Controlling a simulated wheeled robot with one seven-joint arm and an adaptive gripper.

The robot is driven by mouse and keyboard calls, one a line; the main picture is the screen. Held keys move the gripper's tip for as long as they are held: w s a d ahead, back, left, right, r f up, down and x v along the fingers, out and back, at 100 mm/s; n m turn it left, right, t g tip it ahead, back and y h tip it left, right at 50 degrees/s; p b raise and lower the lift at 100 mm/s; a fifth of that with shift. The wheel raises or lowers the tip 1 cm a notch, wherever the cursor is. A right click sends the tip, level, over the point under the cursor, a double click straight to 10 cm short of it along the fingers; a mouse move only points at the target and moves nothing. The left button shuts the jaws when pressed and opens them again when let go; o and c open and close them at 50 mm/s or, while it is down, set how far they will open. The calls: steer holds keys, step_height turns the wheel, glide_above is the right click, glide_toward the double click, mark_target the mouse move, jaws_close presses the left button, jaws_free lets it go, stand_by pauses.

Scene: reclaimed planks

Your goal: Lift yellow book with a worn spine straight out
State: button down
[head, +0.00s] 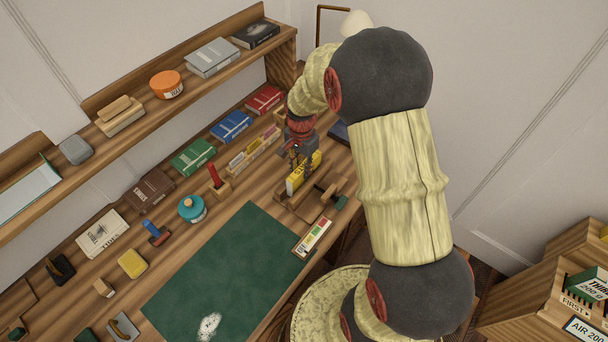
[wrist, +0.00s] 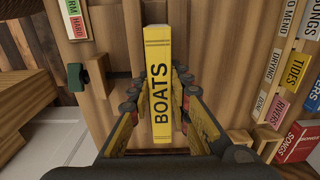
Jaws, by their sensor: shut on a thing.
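The yellow book (head: 303,174) stands upright beneath my gripper (head: 299,153) in the head view. In the wrist view the yellow book (wrist: 158,85) shows its spine, lettered BOATS, between the two fingers of my gripper (wrist: 160,100). My gripper is shut on the book, with one finger on each side. A wooden holder (head: 297,205) with a clamp-like part lies right by the book on the bench. Whether the book's lower edge touches the holder or the bench is hidden.
A labelled strip box (head: 314,236) lies in front, by the green mat (head: 225,270). Red (head: 265,99), blue (head: 231,126) and green (head: 193,156) books lie behind. A shelf (head: 190,80) runs above.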

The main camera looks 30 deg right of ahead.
steer(key=shift+r+p, duration=2.1)
steer(key=shift+r, duration=0.8)
